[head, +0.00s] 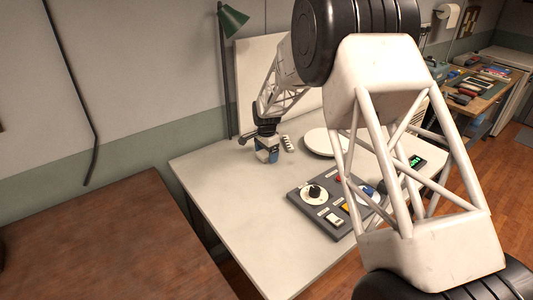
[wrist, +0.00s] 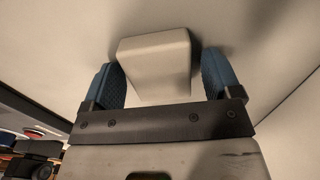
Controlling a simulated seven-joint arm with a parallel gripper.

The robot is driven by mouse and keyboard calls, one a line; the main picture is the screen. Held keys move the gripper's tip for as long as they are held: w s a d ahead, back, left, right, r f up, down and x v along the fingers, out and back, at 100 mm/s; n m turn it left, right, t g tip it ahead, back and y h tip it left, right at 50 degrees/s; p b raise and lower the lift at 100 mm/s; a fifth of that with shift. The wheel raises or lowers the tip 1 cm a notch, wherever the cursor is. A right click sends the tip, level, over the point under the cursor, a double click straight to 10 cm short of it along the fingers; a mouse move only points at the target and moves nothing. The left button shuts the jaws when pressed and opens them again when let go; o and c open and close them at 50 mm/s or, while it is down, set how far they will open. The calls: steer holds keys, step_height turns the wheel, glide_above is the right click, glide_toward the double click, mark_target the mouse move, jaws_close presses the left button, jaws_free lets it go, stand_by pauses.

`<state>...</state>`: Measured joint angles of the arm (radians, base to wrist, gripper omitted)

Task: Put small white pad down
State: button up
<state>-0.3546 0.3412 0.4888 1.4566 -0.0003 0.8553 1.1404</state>
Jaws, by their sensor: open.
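The small white pad (wrist: 156,62) is a pale block in the wrist view, between the two blue fingers of my gripper (wrist: 165,78). Narrow gaps show on both sides of it, so the fingers are open around it and not clamped. In the head view my gripper (head: 267,156) is low over the white table (head: 225,180), near its far left part. There the pad (head: 263,156) is small and partly hidden by the fingers. It appears to be at the tabletop, though its contact with the surface is hard to see.
A ridged white item (head: 287,143) lies just right of my gripper. A white plate (head: 318,141) and a dark panel (head: 325,208) with several items are farther right. A green lamp (head: 232,20) stands behind. The table's front left is clear.

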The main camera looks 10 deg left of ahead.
mark_target(266, 152)
steer(key=shift+r, duration=0.15)
step_height(266, 152, up, 12)
stand_by(0.7)
steer(key=shift+r, duration=0.1)
stand_by(0.6)
